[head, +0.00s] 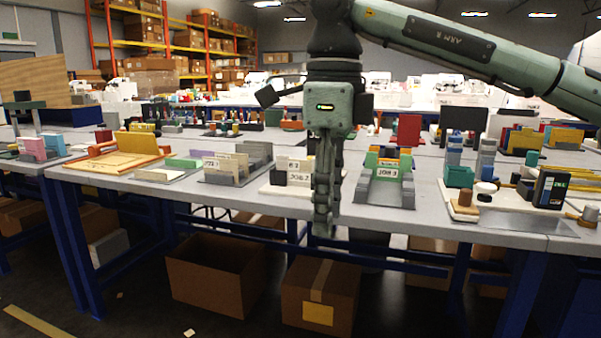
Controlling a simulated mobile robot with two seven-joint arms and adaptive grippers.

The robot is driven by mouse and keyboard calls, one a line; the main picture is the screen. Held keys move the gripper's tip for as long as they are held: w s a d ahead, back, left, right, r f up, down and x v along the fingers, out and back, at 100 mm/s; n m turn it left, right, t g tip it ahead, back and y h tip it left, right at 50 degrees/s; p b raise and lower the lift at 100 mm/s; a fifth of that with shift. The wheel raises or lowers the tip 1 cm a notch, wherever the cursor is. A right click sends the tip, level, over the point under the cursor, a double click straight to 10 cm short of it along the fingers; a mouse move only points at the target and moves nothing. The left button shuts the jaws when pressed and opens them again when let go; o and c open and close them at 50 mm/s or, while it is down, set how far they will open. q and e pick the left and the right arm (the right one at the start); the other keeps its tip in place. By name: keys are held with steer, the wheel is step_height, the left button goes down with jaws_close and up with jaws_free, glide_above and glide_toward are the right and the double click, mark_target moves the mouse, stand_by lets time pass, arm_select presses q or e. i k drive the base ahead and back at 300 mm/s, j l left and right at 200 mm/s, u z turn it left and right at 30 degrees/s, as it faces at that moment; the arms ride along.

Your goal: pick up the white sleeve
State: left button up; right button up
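My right gripper (323,228) hangs down in the middle of the head view, its fingers pointing to the floor. It overlaps the front edge of the grey table (420,220) in the picture. The fingers look close together, but I cannot tell whether they are shut. I see nothing clearly held. I cannot pick out the white sleeve for sure. A whitish upright piece marked with a job label (300,172) stands just left of the gripper on a pale board (285,190), partly hidden by the fingers. My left gripper is not in view.
A green and grey holder labelled JOB 3 (382,193) stands right of the gripper. Grey and lilac holders (235,168) and an orange-framed board (115,163) stand left. A dark box (550,189) and small jars are at right. Cardboard boxes (215,275) lie below the table.

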mark_target(295, 178)
steer(key=i, duration=1.65)
